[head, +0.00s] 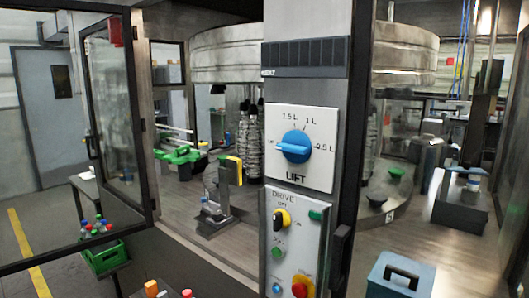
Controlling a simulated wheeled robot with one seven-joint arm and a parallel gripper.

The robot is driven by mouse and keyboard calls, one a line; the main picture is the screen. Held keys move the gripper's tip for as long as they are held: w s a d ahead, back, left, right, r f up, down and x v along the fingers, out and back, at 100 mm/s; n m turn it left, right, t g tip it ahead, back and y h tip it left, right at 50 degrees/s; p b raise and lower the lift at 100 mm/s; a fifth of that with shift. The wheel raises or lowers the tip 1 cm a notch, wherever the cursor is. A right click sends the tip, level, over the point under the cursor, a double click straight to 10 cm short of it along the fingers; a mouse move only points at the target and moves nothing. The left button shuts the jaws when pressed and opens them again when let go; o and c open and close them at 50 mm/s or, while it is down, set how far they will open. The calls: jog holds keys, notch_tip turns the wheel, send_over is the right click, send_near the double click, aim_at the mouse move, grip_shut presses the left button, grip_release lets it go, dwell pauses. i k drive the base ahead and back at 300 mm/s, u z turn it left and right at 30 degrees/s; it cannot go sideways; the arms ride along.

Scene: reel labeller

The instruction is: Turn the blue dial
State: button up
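The blue dial (295,146) is a round knob with a raised grip bar. It sits on a white plate (318,178) marked "LIFT", on the front of a grey column. Marks around it read "1.5 L", "1 L" and "0.5 L", with a small, hard-to-read mark at its left. The grip bar lies nearly level, its lighter end toward that left mark. Nothing covers the dial. My gripper is not in view.
Below is a "DRIVE" panel (289,245) with a black-and-yellow switch (281,219), green buttons and a red knob (300,287). An open glazed door (110,120) stands at left. A blue box (400,276) with a black handle is at lower right.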

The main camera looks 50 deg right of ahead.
aim_at(295, 144)
jog(key=u, duration=0.2)
jog(key=i, duration=0.9)
jog(key=z, duration=2.7)
jog(key=k, duration=1.35)
jog(key=u, duration=0.85)
jog(key=i, duration=0.6)
jog(key=z, duration=0.25)
